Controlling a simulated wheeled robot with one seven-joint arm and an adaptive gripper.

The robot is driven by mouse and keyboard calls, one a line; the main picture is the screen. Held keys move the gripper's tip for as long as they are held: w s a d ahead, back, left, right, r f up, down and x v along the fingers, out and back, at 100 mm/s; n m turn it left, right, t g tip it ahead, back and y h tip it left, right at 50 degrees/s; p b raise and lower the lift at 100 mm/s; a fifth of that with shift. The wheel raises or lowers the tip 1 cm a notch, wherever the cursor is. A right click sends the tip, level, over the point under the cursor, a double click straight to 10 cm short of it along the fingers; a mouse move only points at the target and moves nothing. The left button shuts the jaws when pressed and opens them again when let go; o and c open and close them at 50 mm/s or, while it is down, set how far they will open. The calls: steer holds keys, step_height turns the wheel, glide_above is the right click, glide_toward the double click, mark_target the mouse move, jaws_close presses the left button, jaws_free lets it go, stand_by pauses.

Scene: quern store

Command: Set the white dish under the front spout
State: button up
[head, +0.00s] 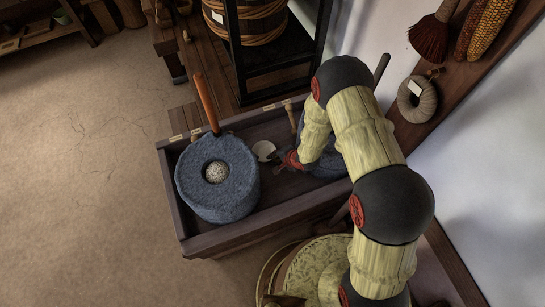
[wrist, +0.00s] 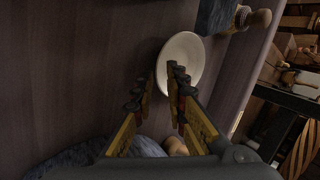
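The white dish (head: 262,149) lies on the floor of a wooden trough, between two blue-grey stone querns. My gripper (head: 280,162) is low in the trough, just right of the dish. In the wrist view the dish (wrist: 183,50) is ahead of my gripper (wrist: 161,74), whose fingers are apart. One finger overlaps the dish's near part in the picture, and its near rim shows between the fingers. I cannot tell whether they touch. The left quern (head: 217,195) has pale grain in its centre hole. My arm hides most of the right quern (head: 328,163). No spout is clearly identifiable in the head view.
The trough's raised wooden walls (head: 268,217) surround the querns. An orange handle (head: 206,102) stands up from the left quern. A black-framed rack (head: 270,80) with a barrel stands behind. A round basket (head: 305,270) is in front. Open floor (head: 80,190) lies to the left.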

steer(key=p+v, duration=0.3)
steer(key=v, duration=0.6)
stand_by(0.4)
